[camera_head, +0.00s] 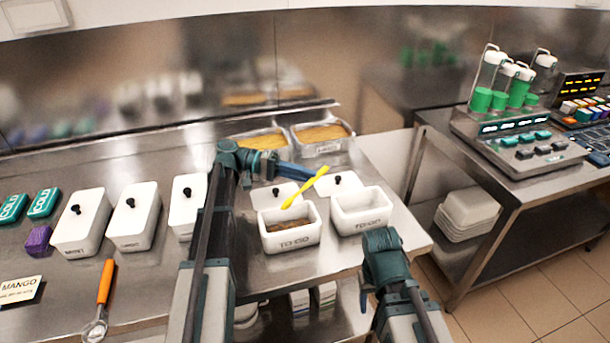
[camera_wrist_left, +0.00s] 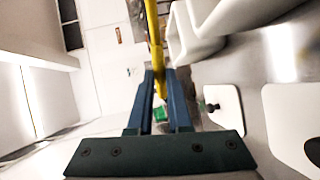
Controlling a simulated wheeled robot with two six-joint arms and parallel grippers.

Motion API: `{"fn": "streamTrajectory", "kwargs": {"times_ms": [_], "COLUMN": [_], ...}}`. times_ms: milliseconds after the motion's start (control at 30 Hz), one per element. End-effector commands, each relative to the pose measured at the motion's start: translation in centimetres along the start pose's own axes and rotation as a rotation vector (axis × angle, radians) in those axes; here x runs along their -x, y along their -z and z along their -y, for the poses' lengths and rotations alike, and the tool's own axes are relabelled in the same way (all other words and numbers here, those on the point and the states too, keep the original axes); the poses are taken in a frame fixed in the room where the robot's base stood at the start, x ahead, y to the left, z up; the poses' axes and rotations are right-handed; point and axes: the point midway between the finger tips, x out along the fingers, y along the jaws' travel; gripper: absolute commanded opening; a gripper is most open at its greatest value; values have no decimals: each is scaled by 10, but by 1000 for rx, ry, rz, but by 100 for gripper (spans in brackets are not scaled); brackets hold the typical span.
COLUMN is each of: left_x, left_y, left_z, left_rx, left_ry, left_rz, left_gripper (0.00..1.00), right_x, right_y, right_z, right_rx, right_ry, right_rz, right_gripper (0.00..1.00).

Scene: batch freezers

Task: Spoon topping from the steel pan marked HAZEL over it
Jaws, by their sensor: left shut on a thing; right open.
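My left gripper (camera_head: 308,178) is shut on a yellow spoon (camera_head: 303,190), held tilted above a white TO GO tub (camera_head: 291,238) with brown contents. In the left wrist view the blue fingers (camera_wrist_left: 160,85) pinch the spoon's yellow handle (camera_wrist_left: 152,28). Two steel pans with orange-tan topping stand at the back: a left pan (camera_head: 235,137) and a right pan (camera_head: 326,149). The right pan's label is too small to read; I cannot tell which is HAZEL. My right gripper (camera_head: 366,294) is open and low at the counter's front edge; its fingers are barely visible.
A second TO GO tub (camera_head: 362,223) stands right of the first and looks empty. Lidded white tubs (camera_head: 133,231) line the counter's left, with an orange-handled scoop (camera_head: 104,285) and MANGO card (camera_head: 19,290) nearby. A dispenser machine (camera_head: 515,140) stands on the right counter.

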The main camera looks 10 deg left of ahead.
Motion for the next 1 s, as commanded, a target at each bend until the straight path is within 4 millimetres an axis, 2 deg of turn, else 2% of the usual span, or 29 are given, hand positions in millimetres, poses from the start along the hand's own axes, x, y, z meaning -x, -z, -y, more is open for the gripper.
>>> {"fn": "streamTrajectory", "kwargs": {"times_ms": [267,1000], "left_x": [0,-4], "left_y": [0,-3], "left_z": [-6,-25], "left_rx": [-20,-214], "left_ry": [37,377], "left_rz": [-1,1], "left_gripper": [0,0], "right_x": [14,99], "right_y": [-1,-6], "right_z": [-1,-10], "right_rx": [0,0], "right_ry": [0,0], "right_rz": [0,0], "right_gripper": [57,57]}}
